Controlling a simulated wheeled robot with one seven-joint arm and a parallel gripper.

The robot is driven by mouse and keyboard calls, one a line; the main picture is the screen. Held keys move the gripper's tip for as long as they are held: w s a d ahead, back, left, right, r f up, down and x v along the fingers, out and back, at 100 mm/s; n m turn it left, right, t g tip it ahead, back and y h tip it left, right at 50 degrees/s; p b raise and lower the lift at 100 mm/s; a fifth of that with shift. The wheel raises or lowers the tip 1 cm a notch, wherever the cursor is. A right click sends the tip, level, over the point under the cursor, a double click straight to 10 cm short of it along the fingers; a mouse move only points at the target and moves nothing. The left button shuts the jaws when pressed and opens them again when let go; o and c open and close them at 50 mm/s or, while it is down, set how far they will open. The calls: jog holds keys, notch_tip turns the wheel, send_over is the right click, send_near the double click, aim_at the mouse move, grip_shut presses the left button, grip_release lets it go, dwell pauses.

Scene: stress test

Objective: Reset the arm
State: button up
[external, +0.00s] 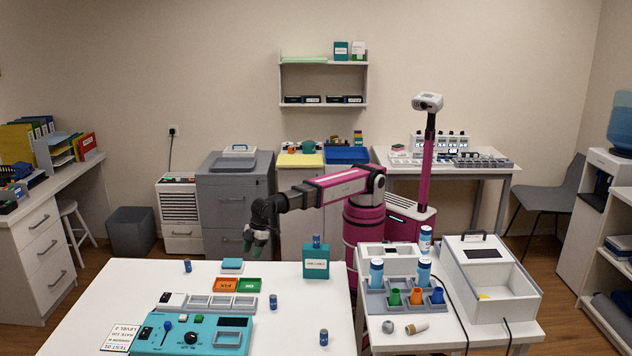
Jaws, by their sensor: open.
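My gripper (256,240) is at the end of my magenta and dark grey arm. It hangs pointing down over the back part of the white table (95,300). It is open, and I see nothing held in it. The arm reaches out to the left from my magenta base, with the elbow bent at the upper right. Below and left of the gripper, a small teal block (232,264) lies on the table. A teal box (316,262) with a small blue cylinder on top stands to the gripper's right.
Small blue cylinders (273,301) stand apart on the table. A side table at right holds a grey rack (376,302) with bottles and cups, and an open white box (490,275).

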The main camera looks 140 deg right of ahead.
jog(key=s+f+g, duration=0.2)
jog(key=s+f, duration=0.7)
jog(key=f, duration=0.3)
jog(key=s+f+m+g, duration=0.1)
jog(key=s+f+g, duration=0.1)
jog(key=s+f, duration=0.7)
notch_tip(320, 180, down, 3)
jog(key=shift+s+f, duration=0.1)
jog(key=shift+s, duration=0.15)
jog(key=shift+d, duration=0.1)
